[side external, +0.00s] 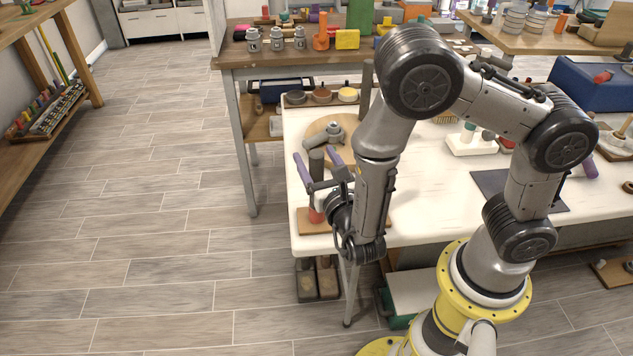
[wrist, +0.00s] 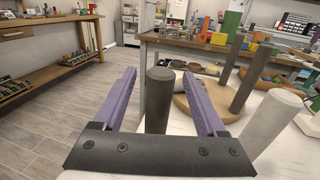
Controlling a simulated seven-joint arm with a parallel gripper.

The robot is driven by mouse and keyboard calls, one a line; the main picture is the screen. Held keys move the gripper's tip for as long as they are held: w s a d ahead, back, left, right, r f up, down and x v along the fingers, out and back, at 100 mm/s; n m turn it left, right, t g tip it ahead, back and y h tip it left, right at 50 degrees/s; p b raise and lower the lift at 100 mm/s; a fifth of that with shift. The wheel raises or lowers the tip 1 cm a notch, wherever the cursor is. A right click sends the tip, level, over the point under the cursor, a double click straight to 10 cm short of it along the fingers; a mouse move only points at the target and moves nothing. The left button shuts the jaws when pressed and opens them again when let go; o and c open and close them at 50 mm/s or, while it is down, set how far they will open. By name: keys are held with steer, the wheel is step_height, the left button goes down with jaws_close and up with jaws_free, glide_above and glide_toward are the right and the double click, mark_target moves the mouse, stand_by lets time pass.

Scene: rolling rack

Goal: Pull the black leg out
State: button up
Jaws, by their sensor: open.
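The black leg (wrist: 159,103) is a dark upright cylinder with a flat top, standing between the two purple fingers of my gripper (wrist: 160,73) in the wrist view. Gaps show on both sides of it, so the fingers are apart from it there. Its lower end is hidden behind the dark gripper plate. In the side external view, the black leg (side external: 316,161) shows between the purple fingers of my open gripper (side external: 313,154), over the near left part of the white table. What the leg is set in cannot be seen clearly.
A round wooden base (wrist: 192,107) with other dark posts (wrist: 249,82) stands to the right. A thick grey post (wrist: 271,122) is nearer. A wooden board (side external: 308,228) lies at the white table's (side external: 430,220) front left edge. A wooden workbench (side external: 232,62) stands behind.

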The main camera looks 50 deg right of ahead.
steer(key=x, duration=0.3)
steer(key=shift+w+d, duration=0.1)
steer(key=shift+w, duration=0.1)
steer(key=shift+c, duration=0.3)
jaws_close()
stand_by(1.0)
